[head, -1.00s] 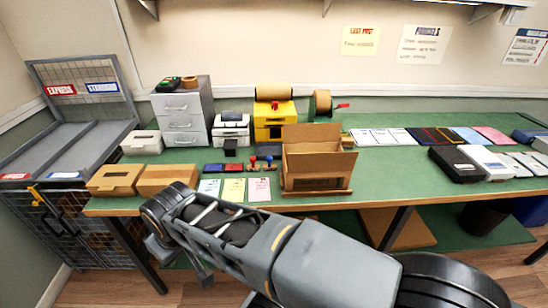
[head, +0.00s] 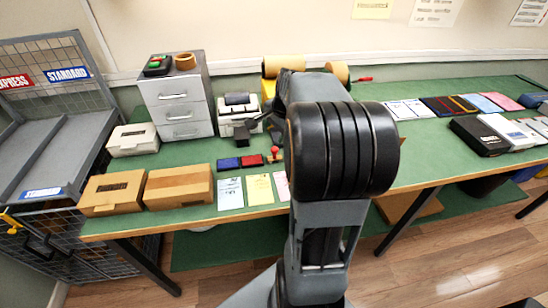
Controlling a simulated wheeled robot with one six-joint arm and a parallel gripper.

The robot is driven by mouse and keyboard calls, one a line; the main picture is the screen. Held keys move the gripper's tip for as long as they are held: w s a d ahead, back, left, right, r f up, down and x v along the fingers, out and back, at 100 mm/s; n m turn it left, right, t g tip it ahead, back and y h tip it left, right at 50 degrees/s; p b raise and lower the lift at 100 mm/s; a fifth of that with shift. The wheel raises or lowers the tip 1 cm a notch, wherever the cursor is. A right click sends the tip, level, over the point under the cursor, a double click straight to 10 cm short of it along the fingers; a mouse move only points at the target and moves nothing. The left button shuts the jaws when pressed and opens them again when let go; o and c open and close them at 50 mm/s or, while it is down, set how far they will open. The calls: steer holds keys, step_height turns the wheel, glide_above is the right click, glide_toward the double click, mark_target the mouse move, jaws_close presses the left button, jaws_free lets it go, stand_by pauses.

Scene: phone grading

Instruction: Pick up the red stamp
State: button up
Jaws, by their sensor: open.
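The red stamp (head: 274,154) stands upright on the green bench, just right of the red ink pad (head: 252,160) and close to the left side of my arm's large black joint. A blue ink pad (head: 229,163) lies left of the red pad. My arm stands up through the middle of the picture and covers the bench right of the stamp. I cannot make out my gripper; it seems hidden behind my arm.
Paper cards (head: 230,193) lie in front of the pads. A label printer (head: 238,112) and grey drawers (head: 178,112) stand behind. Two cardboard boxes (head: 179,185) sit at the left front. My arm hides the open carton. Phones and mats lie at the right.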

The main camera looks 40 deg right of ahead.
steer(key=d+f+m, duration=0.2)
steer(key=d, duration=0.1)
glide_above(276, 148)
steer(key=s, duration=0.2)
step_height(276, 148, down, 5)
steer(key=shift+p+x, duration=0.35)
steer(key=shift+x, duration=3.15)
steer(key=shift+s, duration=0.1)
steer(key=c, duration=1)
steer(key=shift+r, duration=5)
